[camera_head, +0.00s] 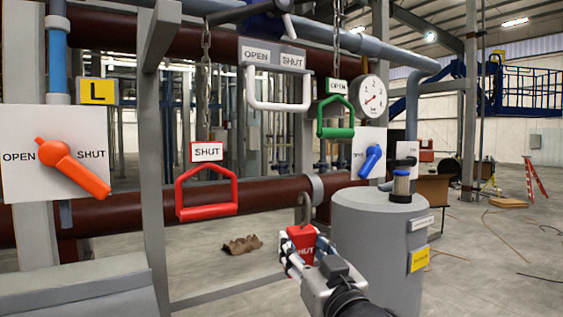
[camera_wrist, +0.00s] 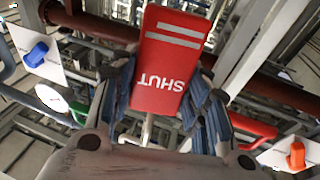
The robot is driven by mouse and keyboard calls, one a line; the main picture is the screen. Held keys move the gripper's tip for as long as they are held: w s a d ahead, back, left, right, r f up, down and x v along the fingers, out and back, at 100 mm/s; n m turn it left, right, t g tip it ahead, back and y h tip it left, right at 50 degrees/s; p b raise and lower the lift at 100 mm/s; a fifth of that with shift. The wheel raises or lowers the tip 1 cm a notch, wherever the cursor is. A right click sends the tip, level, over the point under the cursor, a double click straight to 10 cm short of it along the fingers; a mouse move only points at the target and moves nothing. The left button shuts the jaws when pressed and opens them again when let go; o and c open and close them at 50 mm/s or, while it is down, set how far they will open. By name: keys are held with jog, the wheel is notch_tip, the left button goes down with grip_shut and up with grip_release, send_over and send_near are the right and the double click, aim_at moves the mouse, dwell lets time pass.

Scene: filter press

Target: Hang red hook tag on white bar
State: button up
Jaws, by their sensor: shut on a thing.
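The red hook tag (camera_head: 302,238), lettered SHUT, is held in my gripper (camera_head: 300,252) low in the middle of the head view, with its thin hook rising above it. In the wrist view the red tag (camera_wrist: 168,58) sits between the two fingers of my gripper (camera_wrist: 165,92), its lettering turned over. The white bar (camera_head: 278,107) is the bottom of a white U-shaped handle under a grey plate marked OPEN and SHUT. In the head view it is well above the tag and apart from it. I cannot make out the white bar in the wrist view.
A red handle (camera_head: 207,211) hangs at left and a green handle (camera_head: 336,131) at right of the white one. A grey drum (camera_head: 375,250) stands close right of my gripper. An orange lever (camera_head: 75,168) is far left. Dark red pipes run behind.

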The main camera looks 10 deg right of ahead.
jog(key=s+d+r+m+t+h+p, duration=0.15)
jog(key=s+r+p, duration=0.45)
jog(key=r, duration=1)
jog(key=w+a+r, duration=0.2)
jog(key=w+a, duration=0.2)
jog(key=w, duration=1)
jog(key=shift+a+p, duration=0.15)
jog(key=shift+p, duration=0.15)
dwell(0.5)
jog(key=shift+n+g, duration=0.25)
jog(key=o, duration=1.1)
jog(key=shift+o, duration=0.2)
jog(key=shift+f, duration=0.1)
jog(key=shift+s, duration=0.1)
